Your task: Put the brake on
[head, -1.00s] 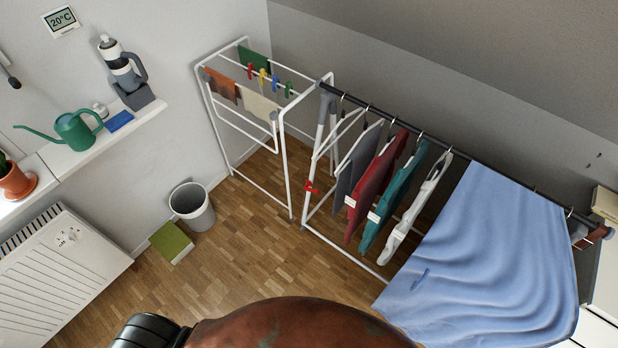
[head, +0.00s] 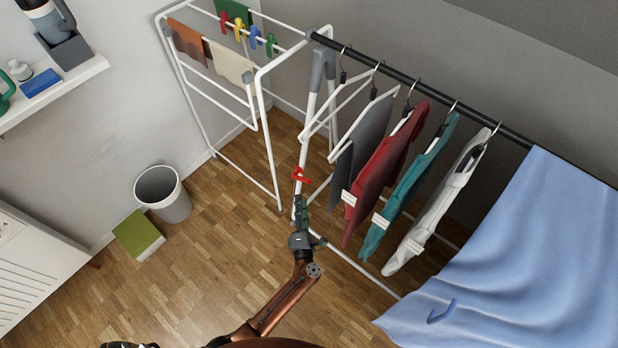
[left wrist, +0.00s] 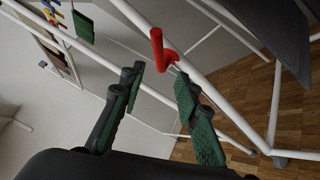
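The brake is a small red lever (head: 299,175) on a white leg of the clothes rack (head: 270,130). In the left wrist view the red lever (left wrist: 157,50) stands just beyond the fingertips, between the two fingers' directions. My left gripper (head: 301,203) is just below the lever in the head view, its arm reaching up from the bottom edge. In the left wrist view the left gripper (left wrist: 161,80) has its green-padded fingers apart with nothing between them. I cannot tell whether a finger touches the lever or the leg.
A grey shirt (head: 368,135), a red shirt (head: 385,170), a teal shirt (head: 405,195) and a white shirt (head: 440,215) hang right of the lever. A blue sheet (head: 510,260) hangs further right. A bin (head: 165,195) and a green box (head: 137,236) stand left on the floor.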

